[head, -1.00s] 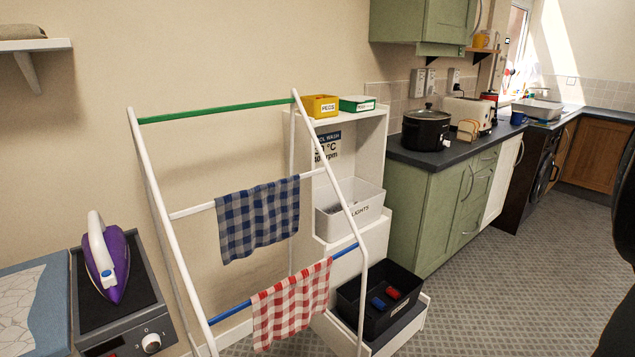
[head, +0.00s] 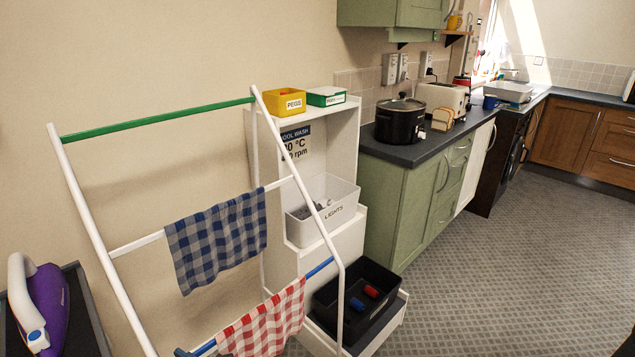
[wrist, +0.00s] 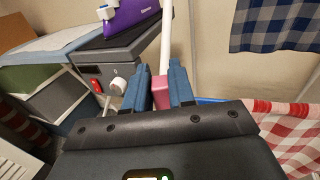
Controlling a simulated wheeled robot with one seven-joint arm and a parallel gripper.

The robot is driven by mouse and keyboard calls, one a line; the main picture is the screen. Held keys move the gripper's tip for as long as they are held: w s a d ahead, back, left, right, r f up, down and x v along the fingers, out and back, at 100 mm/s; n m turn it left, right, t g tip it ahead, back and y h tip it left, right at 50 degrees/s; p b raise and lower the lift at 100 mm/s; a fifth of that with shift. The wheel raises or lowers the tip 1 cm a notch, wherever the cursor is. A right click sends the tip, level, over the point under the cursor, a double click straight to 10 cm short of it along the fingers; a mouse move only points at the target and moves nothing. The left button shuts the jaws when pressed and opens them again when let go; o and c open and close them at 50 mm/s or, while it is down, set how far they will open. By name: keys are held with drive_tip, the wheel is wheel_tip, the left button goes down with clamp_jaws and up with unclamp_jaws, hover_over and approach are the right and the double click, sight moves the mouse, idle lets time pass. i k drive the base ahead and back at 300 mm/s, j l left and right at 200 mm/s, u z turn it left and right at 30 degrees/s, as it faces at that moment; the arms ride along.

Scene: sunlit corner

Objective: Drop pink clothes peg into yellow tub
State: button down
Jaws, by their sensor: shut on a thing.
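The yellow tub (head: 285,103), labelled PEGS, stands on the top of the white shelf unit in the head view, left of a green and white box. The pink clothes peg (wrist: 161,93) shows in the wrist view between the two blue fingers of my gripper (wrist: 163,84). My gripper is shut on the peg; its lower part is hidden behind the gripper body. The tub is not visible in the wrist view, and my gripper is not visible in the head view.
The white drying rack (head: 92,227), with a blue checked cloth (head: 215,240) and a red checked cloth (head: 265,325), stands in front of the shelf unit. The green and white box (head: 326,96) sits beside the tub. Open floor (head: 500,250) lies to the right.

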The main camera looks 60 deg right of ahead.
sight(276, 113)
drive_tip(key=l+z, duration=0.2)
drive_tip(key=z, duration=0.15)
drive_tip(key=i+l+z, duration=0.15)
drive_tip(key=z, duration=0.2)
